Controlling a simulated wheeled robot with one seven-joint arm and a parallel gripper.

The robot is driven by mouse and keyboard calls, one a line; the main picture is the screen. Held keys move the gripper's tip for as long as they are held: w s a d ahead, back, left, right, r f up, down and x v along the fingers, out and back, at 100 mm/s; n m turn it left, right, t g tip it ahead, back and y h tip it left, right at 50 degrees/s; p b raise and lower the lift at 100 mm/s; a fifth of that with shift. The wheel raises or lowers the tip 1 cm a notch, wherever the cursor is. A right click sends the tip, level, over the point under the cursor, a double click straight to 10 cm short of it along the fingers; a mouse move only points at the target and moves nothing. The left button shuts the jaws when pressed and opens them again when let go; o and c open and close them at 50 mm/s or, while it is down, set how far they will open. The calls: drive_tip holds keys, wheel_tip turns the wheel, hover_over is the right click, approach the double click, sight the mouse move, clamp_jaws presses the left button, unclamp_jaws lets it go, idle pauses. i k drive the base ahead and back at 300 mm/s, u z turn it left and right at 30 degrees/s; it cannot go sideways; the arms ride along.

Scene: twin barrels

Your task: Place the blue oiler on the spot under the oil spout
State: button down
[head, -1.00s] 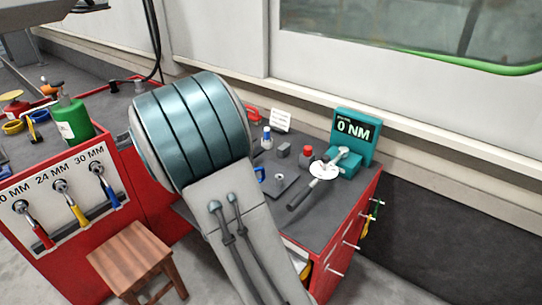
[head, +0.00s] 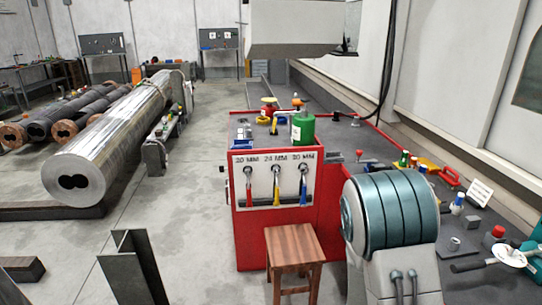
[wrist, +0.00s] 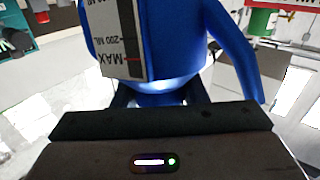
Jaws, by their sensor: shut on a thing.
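The blue oiler (wrist: 180,45) fills the upper middle of the wrist view. It has a white label (wrist: 117,42) with MAX and 200 ML marks, and a blue arm-like part runs down its right side. My gripper (wrist: 160,98) is shut on the oiler, its dark fingers at the lower end of the blue body in the picture. The head view does not show the gripper or the oiler; only my arm's teal-banded link stands at lower right. I cannot make out the oil spout or the spot under it in either view.
A red cabinet (head: 245,235) carries wrenches and a green bottle (head: 303,128). A wooden stool (head: 293,243) stands before it. A dark bench (head: 470,225) with small items lies at right. A long metal barrel (head: 105,140) and a steel beam (head: 133,268) are at left, with open floor between.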

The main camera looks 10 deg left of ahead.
sight(274, 145)
drive_tip(key=k, duration=0.65)
drive_tip(key=u, duration=0.9)
drive_tip(key=i, duration=0.85)
drive_tip(key=u, duration=0.4)
drive_tip(key=i, duration=1.05)
drive_tip(key=z, duration=0.5)
